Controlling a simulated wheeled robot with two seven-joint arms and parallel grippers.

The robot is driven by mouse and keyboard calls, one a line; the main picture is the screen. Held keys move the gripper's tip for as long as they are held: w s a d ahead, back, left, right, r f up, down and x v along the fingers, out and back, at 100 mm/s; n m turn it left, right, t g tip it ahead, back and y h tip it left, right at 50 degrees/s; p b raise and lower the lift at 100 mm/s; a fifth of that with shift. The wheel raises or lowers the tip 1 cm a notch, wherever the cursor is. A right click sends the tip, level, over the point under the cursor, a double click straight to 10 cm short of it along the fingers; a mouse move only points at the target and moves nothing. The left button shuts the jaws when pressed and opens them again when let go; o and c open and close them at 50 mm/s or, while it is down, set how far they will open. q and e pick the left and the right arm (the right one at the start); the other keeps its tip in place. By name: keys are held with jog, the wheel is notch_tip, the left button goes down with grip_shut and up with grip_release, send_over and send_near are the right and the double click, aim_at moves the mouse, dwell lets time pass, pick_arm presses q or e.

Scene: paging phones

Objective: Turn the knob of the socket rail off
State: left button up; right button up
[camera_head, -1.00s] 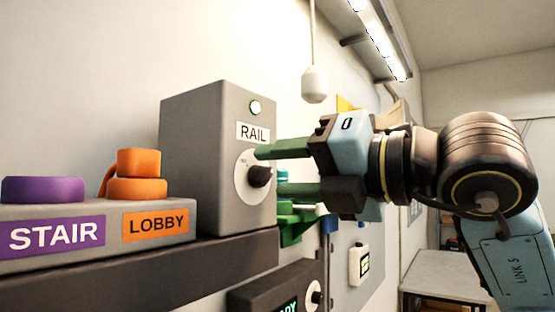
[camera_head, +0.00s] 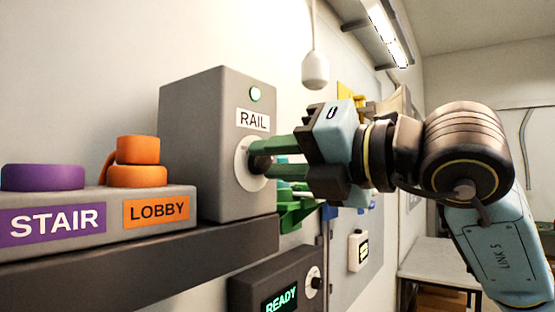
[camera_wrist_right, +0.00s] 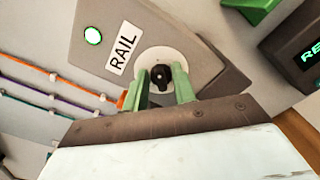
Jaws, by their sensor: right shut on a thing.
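The socket rail's grey box (camera_head: 205,160) carries a RAIL label and a lit green lamp (camera_head: 256,94). Its black knob (camera_head: 258,160) sits on a white round dial (camera_head: 243,175) below the label, partly hidden by green fingers in the head view. My right gripper (camera_head: 272,158) comes in from the right, its green fingers shut on the knob. In the right wrist view, the knob (camera_wrist_right: 160,75) shows between the two fingertips (camera_wrist_right: 161,82). The lamp also shows lit there (camera_wrist_right: 93,36). My left gripper is in neither current view.
Left of the box, a grey unit (camera_head: 115,225) labelled STAIR and LOBBY holds a purple puck (camera_head: 43,177) and orange pieces (camera_head: 138,162). A dark shelf (camera_head: 150,263) runs below. A dark READY box (camera_head: 265,290) and green bracket (camera_head: 300,210) sit under my gripper.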

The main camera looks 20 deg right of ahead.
jog(key=n+b, duration=0.3)
jog(key=n, duration=0.1)
jog(key=shift+a+b, duration=0.1)
jog(key=shift+b, duration=0.3)
jog(key=n+b, duration=0.2)
jog(key=n, duration=0.3)
jog(key=shift+s+r+n+b, duration=0.1)
jog(key=shift+s+n+b, duration=0.05)
jog(key=shift+n+b, duration=0.25)
jog(key=n+b, duration=0.1)
jog(key=n, duration=0.2)
jog(key=shift+a, duration=0.15)
jog(key=n, duration=0.4)
jog(key=shift+s+n+b, duration=0.1)
jog(key=shift+n+b, duration=0.2)
jog(key=shift+b, duration=0.05)
jog(key=shift+n, duration=0.3)
jog(key=o, duration=1)
jog(key=shift+a, duration=0.1)
jog(key=b+v, duration=0.2)
jog(key=v, duration=1.1)
jog(key=shift+s, duration=0.15)
